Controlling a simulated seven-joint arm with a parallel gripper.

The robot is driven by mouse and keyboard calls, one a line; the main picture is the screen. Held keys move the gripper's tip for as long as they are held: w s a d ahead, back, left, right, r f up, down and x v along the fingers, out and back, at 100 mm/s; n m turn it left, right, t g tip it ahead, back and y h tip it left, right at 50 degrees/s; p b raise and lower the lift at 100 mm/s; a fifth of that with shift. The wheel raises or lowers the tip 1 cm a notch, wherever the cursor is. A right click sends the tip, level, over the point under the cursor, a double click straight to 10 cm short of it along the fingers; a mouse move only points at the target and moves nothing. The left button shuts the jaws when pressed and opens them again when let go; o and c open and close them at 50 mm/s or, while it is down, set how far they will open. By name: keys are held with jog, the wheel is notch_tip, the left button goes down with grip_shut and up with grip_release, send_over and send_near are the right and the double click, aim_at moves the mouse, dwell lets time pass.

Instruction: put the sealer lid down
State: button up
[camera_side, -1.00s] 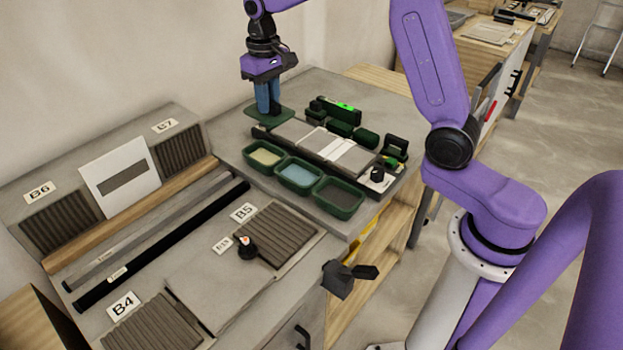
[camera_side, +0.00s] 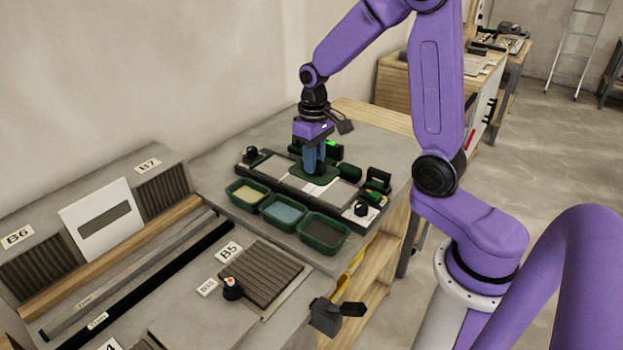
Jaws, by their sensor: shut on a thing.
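My gripper (camera_side: 314,166) points down, shut on the dark green sealer lid (camera_side: 327,180), a flat plate under its blue fingers. The lid is over the middle of the dark levelling board (camera_side: 240,167) with its pale tiles (camera_side: 344,193). I cannot tell whether it touches the tiles. The lid and fingers hide part of the board. Three green trays stand in front of the board: one with pale yellow content (camera_side: 248,194), one with blue (camera_side: 284,212), one with dark grey (camera_side: 324,233).
Small green and black blocks (camera_side: 378,179) stand behind and right of the board. A black knob (camera_side: 361,209) is at its right end. A ribbed pad (camera_side: 262,272) and a black knobbed piece (camera_side: 232,288) lie on the nearer bench. Grey bench top (camera_side: 225,160) is clear left of the board.

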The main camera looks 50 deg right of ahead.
jog(key=s+d+r, duration=0.3)
jog(key=s+d, duration=1)
jog(key=d, duration=0.3)
jog(key=w+d+f, duration=0.2)
jog(key=w+f, duration=0.1)
jog(key=w+d+f, duration=0.3)
jog(key=w, duration=0.1)
jog(key=w+d+f, duration=0.2)
jog(key=w+f, duration=0.1)
jog(key=w, duration=0.1)
jog(key=shift+d+f, duration=0.2)
jog(key=shift+d, duration=0.1)
jog(key=shift+w+d+f, duration=0.1)
jog(key=shift+f, duration=1.75)
jog(key=shift+f, duration=0.1)
jog(key=o, duration=0.8)
jog(key=shift+o, duration=0.2)
